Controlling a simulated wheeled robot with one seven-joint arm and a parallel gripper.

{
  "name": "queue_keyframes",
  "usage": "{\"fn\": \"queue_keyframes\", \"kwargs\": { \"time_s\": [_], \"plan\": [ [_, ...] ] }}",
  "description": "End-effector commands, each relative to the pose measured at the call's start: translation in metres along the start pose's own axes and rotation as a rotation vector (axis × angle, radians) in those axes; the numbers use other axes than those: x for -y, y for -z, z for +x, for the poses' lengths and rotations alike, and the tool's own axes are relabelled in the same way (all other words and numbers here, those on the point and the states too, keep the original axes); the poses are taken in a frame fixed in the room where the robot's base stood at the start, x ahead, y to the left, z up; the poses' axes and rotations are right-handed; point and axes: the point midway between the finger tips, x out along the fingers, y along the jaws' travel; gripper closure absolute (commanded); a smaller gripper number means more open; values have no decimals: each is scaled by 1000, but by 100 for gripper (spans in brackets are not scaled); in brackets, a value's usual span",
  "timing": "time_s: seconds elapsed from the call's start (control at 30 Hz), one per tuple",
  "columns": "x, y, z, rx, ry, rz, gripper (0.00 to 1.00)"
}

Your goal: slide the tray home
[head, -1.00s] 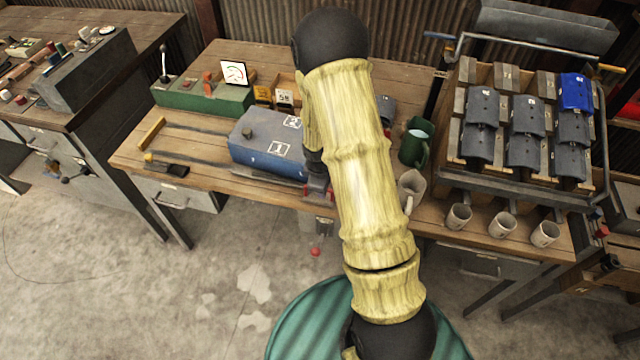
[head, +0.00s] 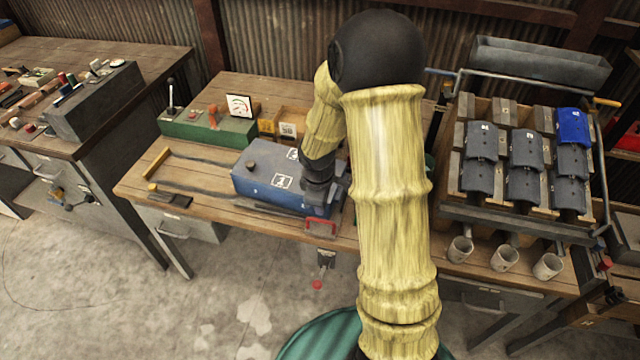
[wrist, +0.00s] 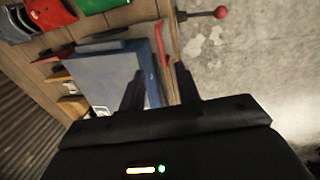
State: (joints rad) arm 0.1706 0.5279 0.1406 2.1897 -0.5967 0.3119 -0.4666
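A blue box (head: 262,180) with white labels sits on the middle bench. A red handle (head: 321,228) stands at its right front corner, at the bench edge; it shows in the wrist view as a red bar (wrist: 163,45). No tray under the box can be made out for certain. My gripper (head: 322,205) is at the right end of the box, just above the red handle. In the wrist view my gripper's (wrist: 160,75) two dark fingers are apart, with the box's edge and the red bar between or just beyond them. Contact cannot be told.
A lever with a red ball (head: 316,284) hangs below the bench edge. A green control box (head: 205,126) is behind the blue box. A slanted rack of grey pieces (head: 522,185) and several cups (head: 504,258) are at the right. A yellow handle (head: 158,162) lies at the left.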

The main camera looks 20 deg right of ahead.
Motion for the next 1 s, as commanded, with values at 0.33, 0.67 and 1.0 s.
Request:
{"fn": "queue_keyframes", "kwargs": {
  "time_s": [0.33, 0.67, 1.0],
  "plan": [
    [0, 0, -62, 0, -1, 1, 67],
    [0, 0, -68, 2, 1, -1, 67],
    [2, 0, -70, 1, 1, 10, 67]
  ]
}}
